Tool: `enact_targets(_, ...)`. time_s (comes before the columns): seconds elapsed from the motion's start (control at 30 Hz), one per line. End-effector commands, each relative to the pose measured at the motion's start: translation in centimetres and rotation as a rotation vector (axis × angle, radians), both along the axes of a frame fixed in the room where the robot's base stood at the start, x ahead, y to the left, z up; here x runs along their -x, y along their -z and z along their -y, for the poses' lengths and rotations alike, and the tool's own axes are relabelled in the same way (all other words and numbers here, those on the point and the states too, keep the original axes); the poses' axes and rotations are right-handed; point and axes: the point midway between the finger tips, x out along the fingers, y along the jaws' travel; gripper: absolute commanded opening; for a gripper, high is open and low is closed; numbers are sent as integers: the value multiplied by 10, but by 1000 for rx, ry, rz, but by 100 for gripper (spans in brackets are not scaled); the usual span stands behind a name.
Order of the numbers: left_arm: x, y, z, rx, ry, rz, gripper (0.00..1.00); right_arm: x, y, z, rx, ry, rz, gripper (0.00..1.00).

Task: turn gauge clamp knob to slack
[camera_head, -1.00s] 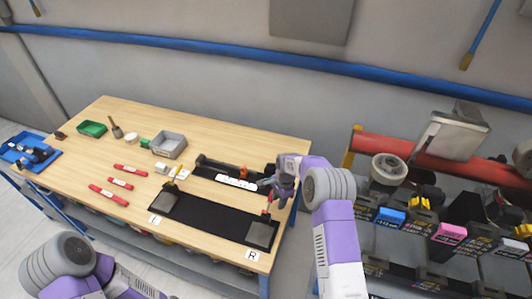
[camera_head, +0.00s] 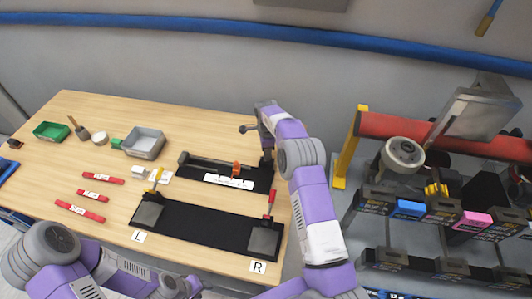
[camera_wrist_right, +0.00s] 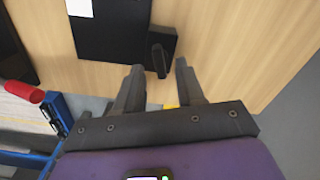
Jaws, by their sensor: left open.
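The gauge (camera_head: 202,168) is a long black fixture with a white scale strip (camera_head: 228,181) and an orange slider (camera_head: 236,168), at the back of the work area. In the right wrist view, a dark elongated knob (camera_wrist_right: 158,60) stands on a small black block at the board's end. My right gripper (camera_wrist_right: 160,75) is open, its two fingers apart with the knob just ahead of the gap; contact cannot be told. In the head view my right gripper (camera_head: 266,158) points down at the gauge's right end, partly hidden. My left gripper (camera_head: 186,286) is open and empty by the front table edge.
Red labelled bars (camera_head: 80,211), a grey bin (camera_head: 144,143) and a green bin (camera_head: 51,131) are left. A rack (camera_head: 420,215) stands right.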

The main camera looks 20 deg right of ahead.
Motion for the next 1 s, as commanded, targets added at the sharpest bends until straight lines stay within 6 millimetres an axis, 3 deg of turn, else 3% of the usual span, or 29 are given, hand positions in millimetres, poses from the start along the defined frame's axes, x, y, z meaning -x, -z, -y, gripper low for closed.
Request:
enact_targets(0.17,0,-2,0,0,0,0,43,0,17,0,0,0,0,38)
enact_targets(0.47,0,-2,0,0,0,0,43,0,20,0,0,-1,1,38)
enact_targets(0.73,0,-2,0,0,0,0,43,0,20,0,0,-1,1,0)
enact_targets(1.0,0,-1,0,0,0,0,43,0,20,0,0,-8,1,0)
